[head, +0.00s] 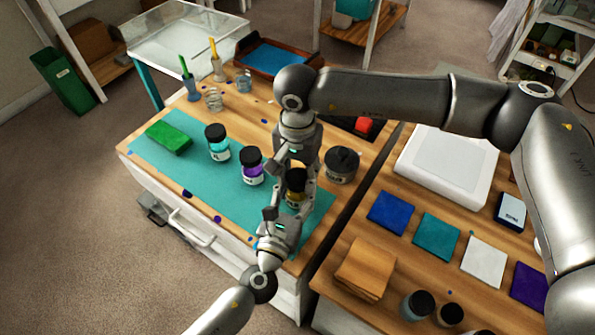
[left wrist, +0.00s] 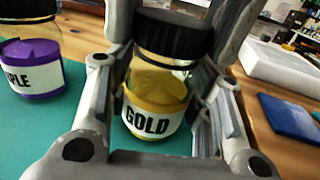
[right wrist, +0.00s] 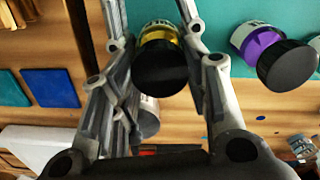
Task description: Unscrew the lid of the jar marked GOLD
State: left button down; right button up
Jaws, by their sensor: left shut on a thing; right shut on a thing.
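The GOLD jar (left wrist: 155,95) stands upright on the teal mat with its black lid (left wrist: 174,35) on, a little gold content low in the glass. It also shows in the head view (head: 295,192) between my two grippers. My left gripper (head: 287,207) comes from the front and is shut on the jar's body. My right gripper (head: 298,170) comes from above and behind and is shut on the black lid, which also shows in the right wrist view (right wrist: 160,68). The fingers partly hide the jar in the head view.
A PURPLE jar (head: 251,166) and a turquoise jar (head: 217,143) stand left of the GOLD jar on the mat (head: 150,150). A dark round container (head: 341,164) stands close at right. A green block (head: 168,138) lies at the mat's left. A gap separates the right-hand table.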

aim_at(298, 177)
jog(key=shift+r, duration=0.1)
jog(key=shift+r, duration=1)
jog(key=shift+r, duration=2)
pick_arm(q)
jog(key=c, duration=0.6)
grip_release()
jog(key=shift+s, duration=0.1)
jog(key=v, duration=1.2)
